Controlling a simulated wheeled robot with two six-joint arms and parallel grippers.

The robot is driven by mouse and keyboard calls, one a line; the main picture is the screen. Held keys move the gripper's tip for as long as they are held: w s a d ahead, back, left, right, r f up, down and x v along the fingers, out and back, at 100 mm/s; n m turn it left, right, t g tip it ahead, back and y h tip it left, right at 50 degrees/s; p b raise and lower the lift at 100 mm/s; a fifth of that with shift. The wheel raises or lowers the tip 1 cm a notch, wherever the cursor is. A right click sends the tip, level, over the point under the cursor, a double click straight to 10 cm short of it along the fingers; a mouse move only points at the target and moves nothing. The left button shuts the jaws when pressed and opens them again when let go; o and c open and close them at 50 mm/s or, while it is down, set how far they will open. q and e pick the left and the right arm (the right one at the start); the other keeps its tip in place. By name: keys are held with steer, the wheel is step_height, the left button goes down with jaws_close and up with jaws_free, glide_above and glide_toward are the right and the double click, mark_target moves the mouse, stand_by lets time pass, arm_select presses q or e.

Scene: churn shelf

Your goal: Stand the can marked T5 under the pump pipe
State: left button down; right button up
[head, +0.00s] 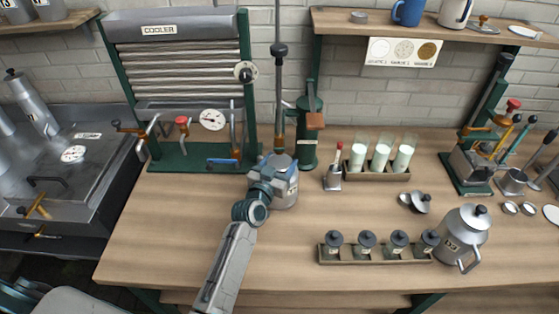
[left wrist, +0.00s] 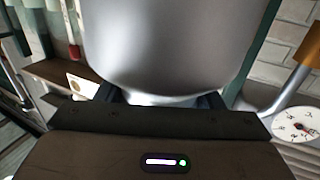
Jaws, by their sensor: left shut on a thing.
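A grey metal can (head: 288,196) is at the middle of the table, held by my left gripper (head: 272,173). The gripper is shut on its upper part from the front left. A mark shows on the can's side, but I cannot read it. In the left wrist view the can (left wrist: 170,45) fills the top middle, between the fingers. The can looks upright, on or just above the table. A vertical pipe (head: 280,105) comes down right behind or above the can's top; I cannot tell if it is exactly over it. My right gripper is not in view.
The green-framed cooler (head: 180,165) stands left of the can, and a green post (head: 309,150) close behind right. A rack of milk glasses (head: 376,173) and a rack of dark-lidded jars (head: 345,258) are to the right. Another lidded can (head: 470,228) stands at the right. The table's front left is clear.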

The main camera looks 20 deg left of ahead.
arm_select(q)
steer(key=shift+r, duration=0.15)
steer(key=c, duration=0.6)
jaws_free()
steer(key=shift+s, duration=0.2)
steer(key=shift+c, duration=0.2)
steer(key=shift+o, duration=1.3)
steer(key=shift+s+d, duration=0.1)
steer(key=shift+s, duration=0.05)
steer(key=s+a+b, duration=0.1)
steer(key=s+b, duration=0.2)
steer(key=s, duration=0.9)
steer(key=shift+a+b, duration=0.2)
steer(key=shift+b, duration=0.2)
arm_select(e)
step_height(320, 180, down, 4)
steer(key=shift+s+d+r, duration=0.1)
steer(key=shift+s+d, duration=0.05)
arm_select(q)
steer(key=shift+w, duration=0.1)
